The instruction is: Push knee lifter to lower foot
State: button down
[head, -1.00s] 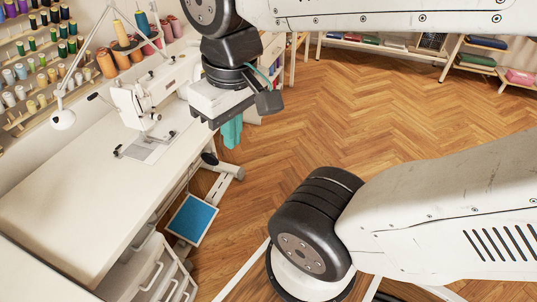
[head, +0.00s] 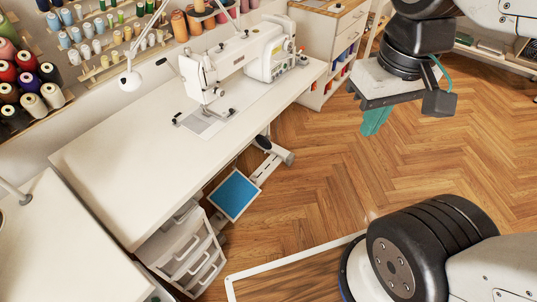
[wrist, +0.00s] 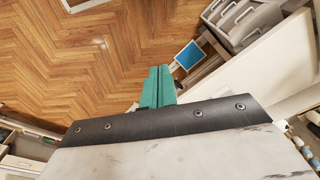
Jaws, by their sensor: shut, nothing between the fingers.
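The white sewing machine (head: 235,62) stands on the white table (head: 130,140). A small dark pad, which looks like the knee lifter (head: 263,142), shows just below the table's front edge in the head view. The presser foot area (head: 209,108) is at the machine's left end, too small to tell whether the foot is raised. My gripper (head: 374,120) points down with its green fingers shut and empty, right of the table over open floor. In the wrist view the shut fingers (wrist: 158,88) lie close to a dark round shape near the table edge.
A blue pedal (head: 234,194) lies under the table. White drawers (head: 185,245) stand at its left end, and a wooden-topped cabinet (head: 325,50) stands beyond its right end. Thread spools line the wall.

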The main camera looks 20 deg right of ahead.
jog(key=w+a+f+n+g, duration=0.1)
jog(key=w+a+f+n, duration=0.1)
jog(key=w+f, duration=1.15)
jog(key=w+a+f+n+g, duration=0.15)
jog(key=w+f, duration=0.75)
jog(key=f, duration=0.9)
jog(key=w+f+n+t, duration=0.2)
jog(key=f+n+t, duration=0.1)
jog(key=f, duration=0.9)
jog(key=w+a+f+n+t, duration=0.1)
jog(key=w+f+n+t, duration=0.15)
jog(key=f, duration=0.95)
jog(key=w+f+n+t, duration=0.2)
jog(key=w+f+t, duration=0.15)
jog(key=f, duration=0.95)
jog(key=w+r+n+t, duration=0.4)
jog(key=r+n+t, duration=0.2)
jog(key=r+t, duration=0.2)
jog(key=shift+a+r+t+y, duration=0.2)
jog(key=shift+a+t+y, duration=0.1)
jog(key=shift+t, duration=0.65)
jog(key=shift+w, duration=0.2)
